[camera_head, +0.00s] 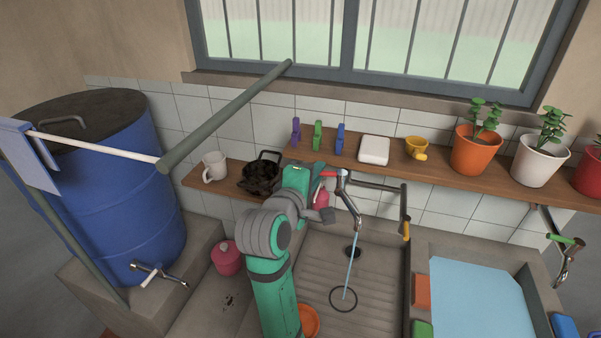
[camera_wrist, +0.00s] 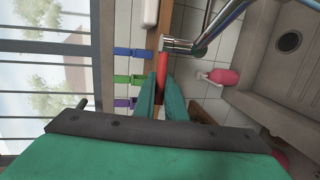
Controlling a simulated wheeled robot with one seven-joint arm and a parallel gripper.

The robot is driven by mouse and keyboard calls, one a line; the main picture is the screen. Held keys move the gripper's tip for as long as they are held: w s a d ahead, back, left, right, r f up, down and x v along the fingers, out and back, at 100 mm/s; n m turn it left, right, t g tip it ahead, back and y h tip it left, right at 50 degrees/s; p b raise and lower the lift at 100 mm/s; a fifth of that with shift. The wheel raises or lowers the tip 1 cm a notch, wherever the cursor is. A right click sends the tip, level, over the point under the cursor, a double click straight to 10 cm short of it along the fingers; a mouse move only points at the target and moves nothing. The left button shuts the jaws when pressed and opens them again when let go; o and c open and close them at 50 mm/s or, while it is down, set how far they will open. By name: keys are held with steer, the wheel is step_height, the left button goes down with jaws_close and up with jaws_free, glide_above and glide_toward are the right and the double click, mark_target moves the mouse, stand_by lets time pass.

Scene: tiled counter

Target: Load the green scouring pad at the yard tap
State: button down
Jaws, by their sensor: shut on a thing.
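The tap (camera_head: 347,195) over the ribbed sink has a red lever (camera_head: 329,174) and a thin blue stream (camera_head: 350,265) falling from its spout. My gripper (camera_head: 321,173) is at this lever. In the wrist view my gripper's green fingers (camera_wrist: 162,92) are closed on the red lever (camera_wrist: 161,68), beside the metal tap body (camera_wrist: 183,46). A green block (camera_head: 423,328), perhaps the scouring pad, lies at the bottom edge of the head view, partly cut off, on the sinks' divider. It is well away from my gripper.
A shelf (camera_head: 350,152) above holds pegs, a white block, a yellow cup and potted plants. A pink bottle (camera_wrist: 223,76) stands near the tap. The right basin holds blue water (camera_head: 475,300); a green-handled tap (camera_head: 565,255) is beyond. A blue barrel (camera_head: 110,200) stands left.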

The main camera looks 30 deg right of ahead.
stand_by(0.3)
steer(key=c, duration=1.8)
jaws_free()
steer(key=v, duration=1)
steer(key=shift+s+a+r, duration=0.1)
steer(key=shift+s+a, duration=0.2)
steer(key=shift+w, duration=0.1)
